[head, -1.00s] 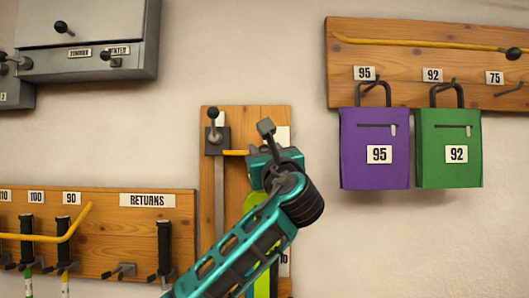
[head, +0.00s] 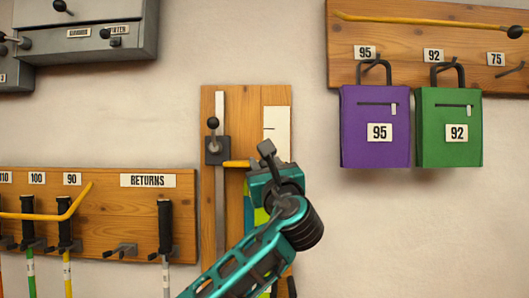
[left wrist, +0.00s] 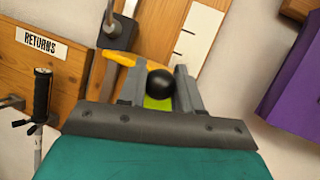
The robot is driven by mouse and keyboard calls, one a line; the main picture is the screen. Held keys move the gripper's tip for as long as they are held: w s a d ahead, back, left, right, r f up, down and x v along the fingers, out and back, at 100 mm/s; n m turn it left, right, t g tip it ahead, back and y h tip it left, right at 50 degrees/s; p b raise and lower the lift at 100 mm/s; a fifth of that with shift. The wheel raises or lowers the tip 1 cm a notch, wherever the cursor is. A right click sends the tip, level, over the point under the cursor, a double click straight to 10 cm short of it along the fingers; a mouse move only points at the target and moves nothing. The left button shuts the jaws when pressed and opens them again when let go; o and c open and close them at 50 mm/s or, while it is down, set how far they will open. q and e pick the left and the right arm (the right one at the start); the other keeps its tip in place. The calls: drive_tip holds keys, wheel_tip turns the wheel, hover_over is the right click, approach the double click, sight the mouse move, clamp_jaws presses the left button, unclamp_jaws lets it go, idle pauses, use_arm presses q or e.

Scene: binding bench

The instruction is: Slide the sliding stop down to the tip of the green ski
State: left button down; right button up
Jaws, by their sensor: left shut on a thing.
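The sliding stop (head: 217,151) is a dark block with a black knob on a grey vertical rail fixed to a wooden board. Its yellow arm (head: 236,163) points right to my left gripper (head: 266,152). In the left wrist view the arm (left wrist: 119,58) runs to a black ball (left wrist: 160,91) between my fingers (left wrist: 159,82), and the left gripper is shut on it. The green ski (head: 260,216) stands upright against the board, mostly behind my arm. A lime patch of it (left wrist: 157,103) shows just below the ball. My gripper hides its tip. My right gripper is out of view.
A white marked strip (head: 277,132) is on the board right of the rail. A RETURNS rack (head: 110,185) with poles is at left. Purple (head: 375,145) and green (head: 448,140) bags hang at upper right. Bare wall lies below the bags.

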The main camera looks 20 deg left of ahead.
use_arm(q)
drive_tip(key=shift+r, duration=0.1)
drive_tip(key=c, duration=0.8)
unclamp_jaws()
drive_tip(key=shift+s+d, duration=0.1)
drive_tip(key=shift+s+d+f, duration=0.2)
drive_tip(key=shift+s+f, duration=0.05)
drive_tip(key=shift+f, duration=0.05)
drive_tip(key=b+v, duration=0.1)
drive_tip(key=v, duration=1.1)
drive_tip(key=shift+b, duration=0.35)
